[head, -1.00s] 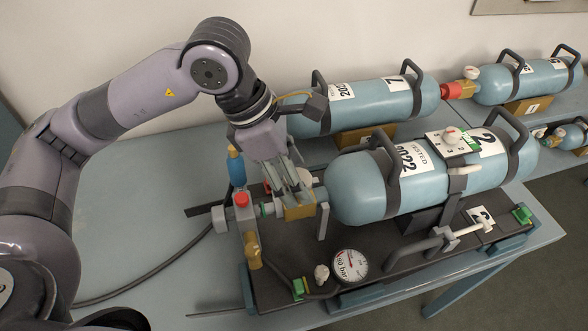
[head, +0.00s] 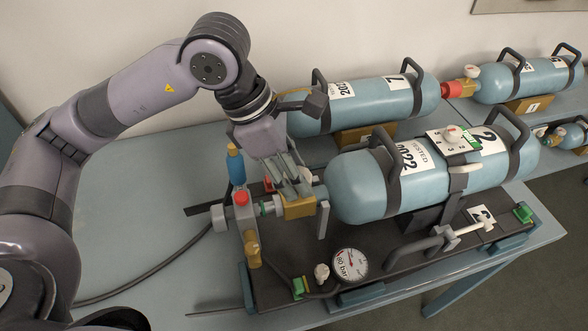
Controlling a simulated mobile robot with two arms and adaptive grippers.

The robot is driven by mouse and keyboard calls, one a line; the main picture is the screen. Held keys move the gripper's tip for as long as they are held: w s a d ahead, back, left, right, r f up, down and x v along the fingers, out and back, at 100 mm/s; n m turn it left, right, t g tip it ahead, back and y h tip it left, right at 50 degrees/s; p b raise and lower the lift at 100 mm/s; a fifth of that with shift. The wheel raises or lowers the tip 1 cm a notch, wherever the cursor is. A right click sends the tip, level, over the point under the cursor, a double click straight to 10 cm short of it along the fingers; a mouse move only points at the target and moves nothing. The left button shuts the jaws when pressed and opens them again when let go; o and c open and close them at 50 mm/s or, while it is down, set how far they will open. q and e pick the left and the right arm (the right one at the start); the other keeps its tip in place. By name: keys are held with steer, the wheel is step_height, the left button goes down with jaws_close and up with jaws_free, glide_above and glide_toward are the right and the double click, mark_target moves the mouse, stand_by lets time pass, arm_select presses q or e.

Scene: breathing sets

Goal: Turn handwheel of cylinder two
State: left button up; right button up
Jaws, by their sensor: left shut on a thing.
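Cylinder two (head: 352,186) is a light blue bottle with a "2" and "2022 TESTED" label, lying on a dark rack on the table. Its brass valve (head: 299,206) is at the left end. My left gripper (head: 292,190) reaches down from above, with its fingers at the top of this valve. It is shut on the handwheel there; the fingers hide the handwheel. A round pressure gauge (head: 350,264) marked "80 bar" is at the front of the rack. My right gripper is not in view.
A second blue cylinder (head: 380,103) lies behind, with further cylinders (head: 525,80) at the right. A red-topped fitting (head: 241,198) and a blue-and-orange fitting (head: 236,168) stand left of the valve. A dark hose (head: 150,284) runs left across the otherwise clear table (head: 130,220).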

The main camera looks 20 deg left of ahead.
arm_select(q)
steer(key=shift+w+f+m+g+b, duration=0.15)
steer(key=shift+m+g+b, duration=0.25)
steer(key=shift+m+b, duration=0.95)
steer(key=m+g+b, duration=0.1)
steer(key=m+b, duration=0.1)
steer(key=shift+b, duration=0.4)
steer(key=shift+m+b, duration=0.4)
steer(key=shift+m, duration=0.15)
steer(key=shift+r+g, duration=0.2)
steer(key=shift+g, duration=0.1)
steer(key=o, duration=1.2)
steer(key=shift+c, duration=0.2)
steer(key=s+v, duration=0.1)
steer(key=v, duration=1.1)
steer(key=shift+w, duration=0.45)
